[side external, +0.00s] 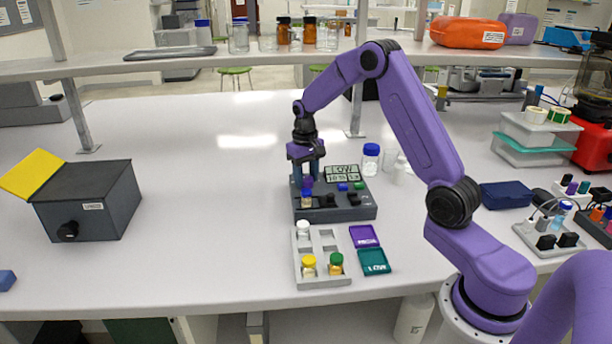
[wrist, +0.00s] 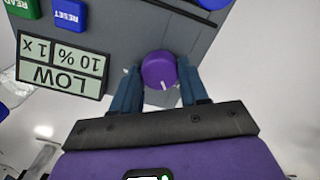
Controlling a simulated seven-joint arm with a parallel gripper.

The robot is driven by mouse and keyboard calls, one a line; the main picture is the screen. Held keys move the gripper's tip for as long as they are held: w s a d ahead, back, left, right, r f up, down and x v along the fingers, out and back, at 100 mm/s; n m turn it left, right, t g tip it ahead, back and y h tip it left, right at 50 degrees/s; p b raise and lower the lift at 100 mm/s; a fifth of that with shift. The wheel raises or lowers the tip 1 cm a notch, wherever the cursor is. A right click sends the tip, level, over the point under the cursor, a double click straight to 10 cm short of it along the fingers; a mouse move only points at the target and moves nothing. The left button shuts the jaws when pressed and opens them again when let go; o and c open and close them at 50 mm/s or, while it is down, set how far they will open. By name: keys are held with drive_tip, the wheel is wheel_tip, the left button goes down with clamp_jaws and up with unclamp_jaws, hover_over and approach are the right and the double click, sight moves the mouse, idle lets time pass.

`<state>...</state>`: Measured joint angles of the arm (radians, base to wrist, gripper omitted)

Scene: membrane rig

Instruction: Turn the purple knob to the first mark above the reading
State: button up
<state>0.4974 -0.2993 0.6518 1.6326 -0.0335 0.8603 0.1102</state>
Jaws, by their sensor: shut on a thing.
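The membrane rig (side external: 335,210) is a dark grey box in the middle of the bench. Its purple knob (wrist: 159,70) stands on the panel, with a white pointer line facing the bottom of the wrist view. In the side view the knob (side external: 308,182) is partly hidden. My gripper (wrist: 161,82) points down, with a blue finger on each side of the knob, shut on it. The display (wrist: 62,65) appears upside down in the wrist view and reads LOW, 10 % and x1. I cannot make out marks around the knob.
A blue RESET button (wrist: 70,14) and a green button sit beside the display. A capped vial (side external: 306,199) stands at the rig's front left. A grey vial tray (side external: 322,283) and two cards (side external: 364,236) lie in front.

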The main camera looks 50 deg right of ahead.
sight(305, 180)
drive_tip(key=shift+r+n, duration=0.1)
drive_tip(key=shift+n, duration=1)
drive_tip(key=o, duration=1.1)
drive_tip(key=shift+c, duration=0.2)
wheel_tip(305, 180, up, 17)
drive_tip(key=shift+a+r, duration=0.2)
